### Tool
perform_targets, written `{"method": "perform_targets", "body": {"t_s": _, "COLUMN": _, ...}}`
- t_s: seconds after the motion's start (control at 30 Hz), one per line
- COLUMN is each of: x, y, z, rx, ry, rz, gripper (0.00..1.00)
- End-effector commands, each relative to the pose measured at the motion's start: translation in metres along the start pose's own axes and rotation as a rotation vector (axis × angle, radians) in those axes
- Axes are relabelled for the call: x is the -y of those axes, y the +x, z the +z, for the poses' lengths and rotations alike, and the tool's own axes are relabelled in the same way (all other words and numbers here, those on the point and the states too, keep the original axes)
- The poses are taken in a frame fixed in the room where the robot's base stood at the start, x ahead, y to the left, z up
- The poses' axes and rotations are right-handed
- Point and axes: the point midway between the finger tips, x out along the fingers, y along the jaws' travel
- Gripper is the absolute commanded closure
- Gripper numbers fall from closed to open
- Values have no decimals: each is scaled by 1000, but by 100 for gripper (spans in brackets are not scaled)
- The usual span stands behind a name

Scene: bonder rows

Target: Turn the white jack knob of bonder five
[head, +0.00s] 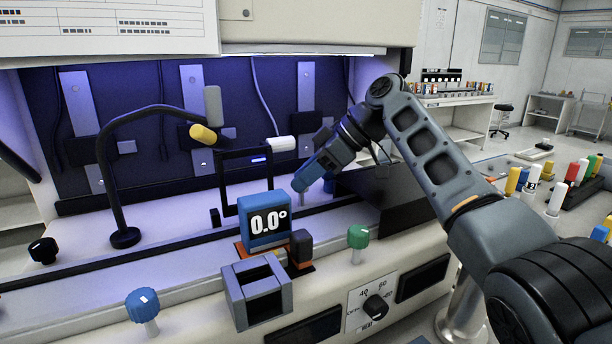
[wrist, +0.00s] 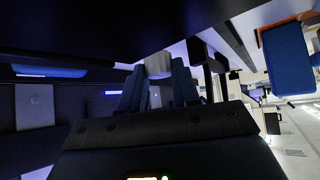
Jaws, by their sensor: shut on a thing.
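In the wrist view a pale, whitish knob (wrist: 158,65) shows between the tips of my two dark blue fingers. My gripper (wrist: 158,88) is shut on it. In the head view my gripper (head: 300,170) comes in from the right at bench height, just right of the black frame with a blue light. A short pale post (head: 300,184) shows under the fingers; the knob's top is hidden behind them there.
A white cylinder (head: 281,143) lies level close above the fingers, and a yellow one (head: 205,135) is further left. A green knob (head: 357,237) and a blue knob (head: 142,303) stand on the bench front. A black curved arm (head: 112,180) rises at left.

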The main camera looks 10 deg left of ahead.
Motion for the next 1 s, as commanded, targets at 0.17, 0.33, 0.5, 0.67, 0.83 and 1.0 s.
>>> {"method": "perform_targets", "body": {"t_s": 0.17, "x": 0, "y": 0, "z": 0, "rx": 1, "ry": -12, "rz": -11, "gripper": 99}}
{"method": "perform_targets", "body": {"t_s": 0.33, "x": 0, "y": 0, "z": 0, "rx": 1, "ry": -13, "rz": -12, "gripper": 99}}
{"method": "perform_targets", "body": {"t_s": 0.5, "x": 0, "y": 0, "z": 0, "rx": 1, "ry": -13, "rz": -11, "gripper": 67}}
{"method": "perform_targets", "body": {"t_s": 0.67, "x": 0, "y": 0, "z": 0, "rx": 1, "ry": -12, "rz": -11, "gripper": 52}}
{"method": "perform_targets", "body": {"t_s": 0.83, "x": 0, "y": 0, "z": 0, "rx": 1, "ry": -12, "rz": -11, "gripper": 43}}
{"method": "perform_targets", "body": {"t_s": 1.0, "x": 0, "y": -1, "z": 0, "rx": 1, "ry": -12, "rz": -11, "gripper": 43}}
